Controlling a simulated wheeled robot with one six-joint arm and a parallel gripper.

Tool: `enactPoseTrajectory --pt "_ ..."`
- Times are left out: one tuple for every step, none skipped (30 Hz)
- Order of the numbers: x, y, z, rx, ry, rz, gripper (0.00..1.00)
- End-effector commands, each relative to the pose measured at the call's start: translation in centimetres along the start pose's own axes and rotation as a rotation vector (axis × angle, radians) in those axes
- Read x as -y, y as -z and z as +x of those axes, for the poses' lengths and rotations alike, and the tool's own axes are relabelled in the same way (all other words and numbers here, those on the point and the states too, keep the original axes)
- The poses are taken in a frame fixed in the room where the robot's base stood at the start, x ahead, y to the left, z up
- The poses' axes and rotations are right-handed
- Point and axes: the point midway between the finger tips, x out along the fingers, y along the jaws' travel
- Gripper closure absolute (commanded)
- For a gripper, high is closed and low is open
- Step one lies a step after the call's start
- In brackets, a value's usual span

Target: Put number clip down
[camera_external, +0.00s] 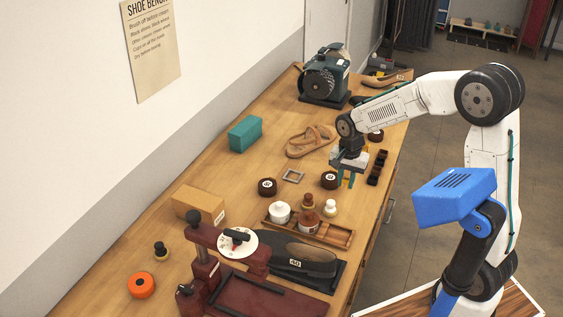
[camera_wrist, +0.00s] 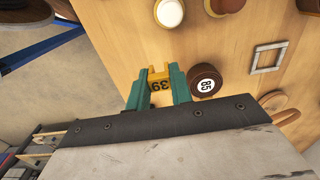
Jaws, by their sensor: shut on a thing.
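The number clip (camera_wrist: 160,80) is a small yellow piece marked 39. My gripper (camera_wrist: 158,75) is shut on it, with one teal finger on each side. In the external view my gripper (camera_external: 346,180) points down at the right part of the wooden bench (camera_external: 225,163), and a bit of yellow shows between its fingers. I cannot tell whether the clip touches the bench top.
A wooden tray (camera_external: 338,236) with bottles stands in front, sandals (camera_external: 310,141) behind. Bare wood shows between them.

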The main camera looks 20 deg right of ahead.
Motion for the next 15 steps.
enactPoseTrajectory --pt "2.8 -1.6 -0.5 -0.001 0.002 -0.013 0.99" --pt "4.2 -2.4 -0.8 -0.001 0.002 -0.013 0.99" --pt "6.0 -3.7 -1.3 0.0 0.002 -0.013 0.99" --pt "7.3 -4.6 -1.6 -0.001 0.002 -0.012 0.99" --pt "8.6 -5.7 -1.9 0.0 0.002 -0.012 0.99" --pt "10.2 -7.1 -2.3 0.0 0.002 -0.012 0.99" --pt "11.4 -8.3 -2.6 0.0 0.002 -0.011 0.99" --pt "12.5 -9.4 -2.8 0.0 0.001 -0.011 0.99" --pt "13.9 -11.1 -3.2 0.0 0.001 -0.011 0.99" --pt "15.0 -12.3 -3.5 0.0 0.001 -0.011 0.99" --pt "15.9 -13.6 -3.8 0.0 0.001 -0.011 0.99" --pt "17.1 -15.4 -4.1 0.0 0.001 -0.011 0.99" --pt "18.0 -16.7 -4.4 0.0 0.001 -0.011 0.99" --pt "18.7 -18.0 -4.7 0.0 0.002 -0.01 0.99" --pt "19.6 -19.6 -4.9 0.0 0.002 -0.009 0.99"
